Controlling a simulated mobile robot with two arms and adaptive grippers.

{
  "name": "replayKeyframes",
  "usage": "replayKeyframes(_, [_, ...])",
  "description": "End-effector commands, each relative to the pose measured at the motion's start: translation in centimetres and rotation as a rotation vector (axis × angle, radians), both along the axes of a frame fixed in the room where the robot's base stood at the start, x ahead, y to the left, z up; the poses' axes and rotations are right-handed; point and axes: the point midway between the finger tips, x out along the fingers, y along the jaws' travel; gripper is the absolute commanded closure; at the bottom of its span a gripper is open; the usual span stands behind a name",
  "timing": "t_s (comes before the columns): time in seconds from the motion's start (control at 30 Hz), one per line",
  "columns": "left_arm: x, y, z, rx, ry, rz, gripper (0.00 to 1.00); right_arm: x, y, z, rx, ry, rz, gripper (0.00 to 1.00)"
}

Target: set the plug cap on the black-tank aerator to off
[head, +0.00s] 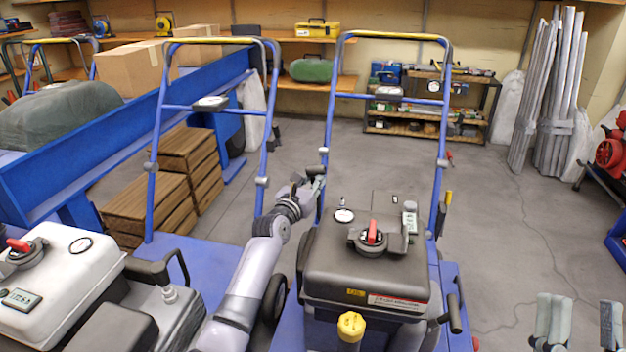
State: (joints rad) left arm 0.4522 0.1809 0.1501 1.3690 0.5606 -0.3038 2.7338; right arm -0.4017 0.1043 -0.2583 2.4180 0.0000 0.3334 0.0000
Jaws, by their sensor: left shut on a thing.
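The black-tank aerator (365,272) stands in the lower middle, with a blue handle frame (328,117) rising behind it. A round black cap with a red lever (372,234) is on top of its tank. A yellow cap (351,327) sits in front, low at the bottom edge. I cannot tell which part is the plug cap. My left gripper (317,187) is shut on the left post of the handle frame, left of and behind the tank. My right gripper (583,322) is open and empty at the bottom right corner, well clear of the aerator.
A white-tank aerator (70,262) with a similar red lever stands at the left. Wooden crates (150,205) and a blue trailer (110,150) are behind it. A shelf unit (432,105) stands at the back. Floor right of the black-tank aerator is clear.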

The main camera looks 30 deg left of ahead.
Motion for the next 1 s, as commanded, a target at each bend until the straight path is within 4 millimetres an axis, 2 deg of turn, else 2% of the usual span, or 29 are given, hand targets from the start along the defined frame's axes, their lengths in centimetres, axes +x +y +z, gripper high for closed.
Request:
replayKeyframes(0.03, [-0.1,0.6,0.0,0.001,-0.002,0.009,1.00,0.0,0.0,0.0,0.000,0.000,0.000,0.60])
replayKeyframes(0.33, [-0.2,1.0,-0.1,-0.092,-0.027,0.011,1.00,1.1,0.2,-1.2,-0.024,0.087,-0.003,0.60])
replayKeyframes(0.63, [-0.2,1.1,-0.2,-0.094,-0.029,0.013,1.00,1.1,0.2,-1.3,-0.026,0.090,-0.003,0.60])
replayKeyframes(0.67, [-0.2,1.1,-0.2,-0.094,-0.029,0.013,0.80,1.1,0.2,-1.3,-0.026,0.090,-0.003,0.60])
replayKeyframes(1.0, [-0.2,0.8,-0.2,-0.097,-0.028,0.008,0.57,1.1,0.1,-1.3,-0.026,0.089,-0.005,0.60])
